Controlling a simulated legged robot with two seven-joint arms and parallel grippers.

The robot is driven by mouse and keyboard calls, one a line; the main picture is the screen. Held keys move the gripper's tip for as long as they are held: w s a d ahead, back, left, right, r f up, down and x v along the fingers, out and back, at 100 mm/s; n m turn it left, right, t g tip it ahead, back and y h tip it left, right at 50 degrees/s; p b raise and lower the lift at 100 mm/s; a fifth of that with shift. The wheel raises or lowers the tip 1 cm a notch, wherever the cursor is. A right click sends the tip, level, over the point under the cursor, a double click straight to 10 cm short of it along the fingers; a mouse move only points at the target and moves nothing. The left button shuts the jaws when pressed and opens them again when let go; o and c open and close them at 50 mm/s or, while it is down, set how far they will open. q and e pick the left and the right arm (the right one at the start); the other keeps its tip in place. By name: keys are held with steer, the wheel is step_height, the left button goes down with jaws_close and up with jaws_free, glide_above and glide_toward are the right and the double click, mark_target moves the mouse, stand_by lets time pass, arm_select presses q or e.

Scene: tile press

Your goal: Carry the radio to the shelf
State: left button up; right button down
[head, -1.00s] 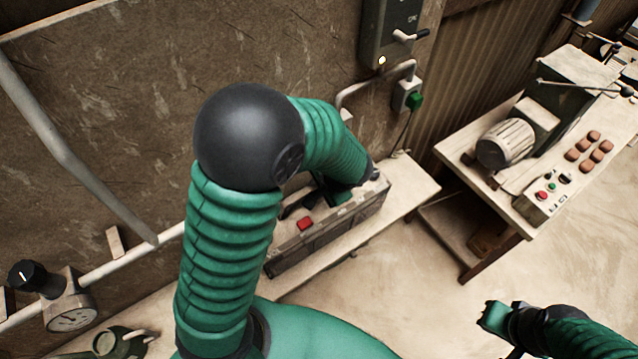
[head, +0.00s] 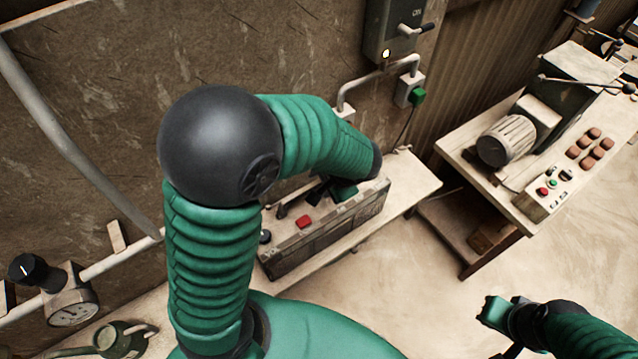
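The radio (head: 325,234) is a long, worn grey-brown box with a red button on top. It sits on a pale plank shelf (head: 413,183) along the wall in the head view. My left arm bends over it, and my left gripper (head: 332,192) is at its top, by the handle area. The arm hides part of the gripper, so I cannot tell whether its fingers are closed on the radio. My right gripper (head: 492,312) is at the lower right, away from the radio, with nothing visible in it; its jaw opening is unclear.
A switch box (head: 393,30) and a green-plugged socket (head: 411,92) are on the wall above. A workbench (head: 470,160) with a motor and several brown tiles stands at the right. A gauge (head: 72,308) and pipe are at the lower left. The floor between is clear.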

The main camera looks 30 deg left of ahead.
arm_select(q)
steer(key=v, duration=0.8)
steer(key=s+d+f+n+h, duration=0.2)
steer(key=s+f+n+h, duration=0.2)
steer(key=s+f, duration=0.3)
steer(key=shift+d+f+t+h, duration=0.2)
steer(key=shift+f+t+h, duration=0.1)
steer(key=shift+f+h, duration=0.45)
arm_select(e)
steer(key=shift+s+a+f, duration=0.1)
steer(key=shift+s+a, duration=0.05)
steer(key=shift+s, duration=0.05)
arm_select(q)
steer(key=shift+w+f, duration=0.1)
steer(key=shift+f, duration=0.05)
